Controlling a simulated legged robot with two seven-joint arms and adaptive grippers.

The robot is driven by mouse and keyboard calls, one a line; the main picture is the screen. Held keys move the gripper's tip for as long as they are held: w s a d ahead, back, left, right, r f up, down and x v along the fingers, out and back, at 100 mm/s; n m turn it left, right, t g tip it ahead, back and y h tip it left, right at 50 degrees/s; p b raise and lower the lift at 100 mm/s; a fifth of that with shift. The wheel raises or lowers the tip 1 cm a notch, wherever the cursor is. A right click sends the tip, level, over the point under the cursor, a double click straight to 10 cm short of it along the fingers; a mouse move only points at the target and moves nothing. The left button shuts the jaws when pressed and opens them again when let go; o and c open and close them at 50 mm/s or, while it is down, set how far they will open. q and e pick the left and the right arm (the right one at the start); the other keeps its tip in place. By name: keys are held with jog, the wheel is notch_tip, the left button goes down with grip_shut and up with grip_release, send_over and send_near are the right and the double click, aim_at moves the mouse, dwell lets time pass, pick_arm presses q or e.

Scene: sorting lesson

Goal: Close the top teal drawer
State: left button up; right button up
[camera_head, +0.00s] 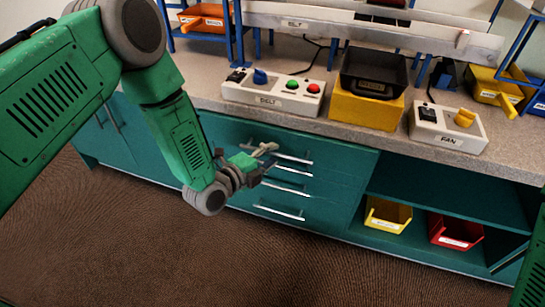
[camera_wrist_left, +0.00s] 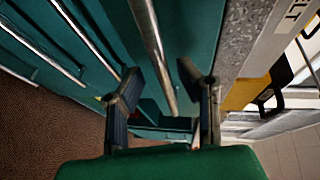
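The teal top drawer (camera_head: 240,137) is in the cabinet under the counter, with a silver bar handle (camera_head: 294,158). I cannot tell from the head view how far it stands out. My left gripper (camera_head: 267,156) is at this handle, partly covering it. In the left wrist view, the left gripper (camera_wrist_left: 160,82) is open, and the handle bar (camera_wrist_left: 152,40) runs between its two dark fingers. No firm grip on the bar shows. My right gripper is out of view.
Several lower drawer handles (camera_head: 279,213) sit below. The grey counter (camera_head: 215,98) carries a BELT control box (camera_head: 265,94), a black bin on a yellow block (camera_head: 364,108) and a FAN box (camera_head: 448,134). Yellow (camera_head: 388,213) and red (camera_head: 455,232) bins stand on the open shelf at right.

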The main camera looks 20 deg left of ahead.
aim_at(282, 141)
pick_arm(q)
jog(key=shift+w+d, duration=0.35)
jog(key=shift+w+d+r, duration=0.1)
jog(key=shift+d, duration=0.5)
jog(key=shift+a, duration=0.25)
grip_shut()
jog(key=shift+a, duration=0.25)
jog(key=w, duration=0.2)
jog(key=w+b, duration=0.1)
jog(key=w, duration=0.2)
jog(key=shift+w+d, duration=0.2)
jog(key=shift+w, duration=0.05)
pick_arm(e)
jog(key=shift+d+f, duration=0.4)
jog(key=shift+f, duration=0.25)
pick_arm(q)
grip_release()
